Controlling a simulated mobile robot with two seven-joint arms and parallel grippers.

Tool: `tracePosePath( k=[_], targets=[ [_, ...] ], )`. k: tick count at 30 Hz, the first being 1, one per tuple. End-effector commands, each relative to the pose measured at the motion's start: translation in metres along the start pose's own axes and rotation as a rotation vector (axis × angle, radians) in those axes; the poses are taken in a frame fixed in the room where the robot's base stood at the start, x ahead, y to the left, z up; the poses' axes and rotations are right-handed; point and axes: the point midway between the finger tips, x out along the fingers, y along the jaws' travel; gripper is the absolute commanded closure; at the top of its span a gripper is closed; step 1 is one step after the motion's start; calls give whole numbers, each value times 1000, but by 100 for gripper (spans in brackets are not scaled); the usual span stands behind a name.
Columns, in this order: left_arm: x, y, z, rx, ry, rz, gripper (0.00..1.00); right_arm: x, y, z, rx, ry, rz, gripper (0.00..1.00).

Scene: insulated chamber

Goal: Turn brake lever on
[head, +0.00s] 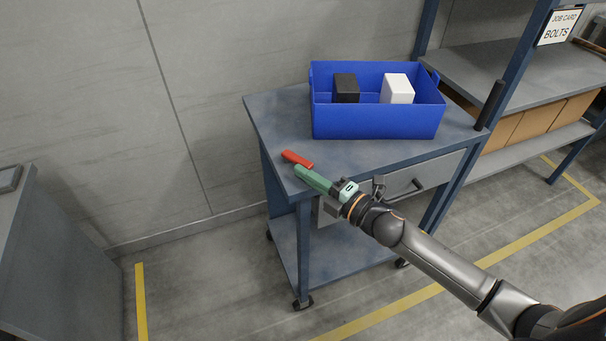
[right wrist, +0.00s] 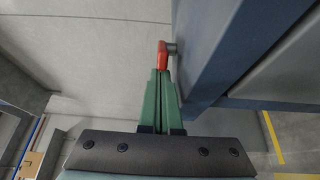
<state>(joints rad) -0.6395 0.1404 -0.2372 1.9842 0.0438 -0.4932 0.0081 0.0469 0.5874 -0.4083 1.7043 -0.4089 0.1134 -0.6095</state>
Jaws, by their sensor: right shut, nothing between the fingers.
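The red brake lever (head: 297,159) is at the left front edge of the grey wheeled cart (head: 277,130). In the right wrist view the red lever (right wrist: 163,57) sits on a short grey pivot at the side of the cart, just beyond my fingertips. My right gripper (head: 301,172) has green fingers that are shut and empty. Its tips (right wrist: 161,74) are at or very near the lever; I cannot tell whether they touch it. My left gripper is not in view.
A blue bin (head: 375,122) on the cart holds a black block (head: 346,88) and a white block (head: 397,88). The cart has a drawer handle (head: 405,190) at its front. A shelf rack (head: 500,70) stands at right, a grey cabinet (head: 50,270) at left. Floor between is clear.

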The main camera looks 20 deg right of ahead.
Motion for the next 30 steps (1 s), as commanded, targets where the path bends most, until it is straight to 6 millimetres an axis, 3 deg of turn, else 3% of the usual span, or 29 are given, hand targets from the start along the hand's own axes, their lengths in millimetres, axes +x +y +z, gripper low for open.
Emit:
tracePosePath(
  k=[10, 30],
  targets=[
    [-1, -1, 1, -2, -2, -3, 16, -1, 0, 4, -1, 84, -1, 100],
    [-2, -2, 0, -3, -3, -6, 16, -3, 0, 16, 0, 80, -1, 100]
  ],
)
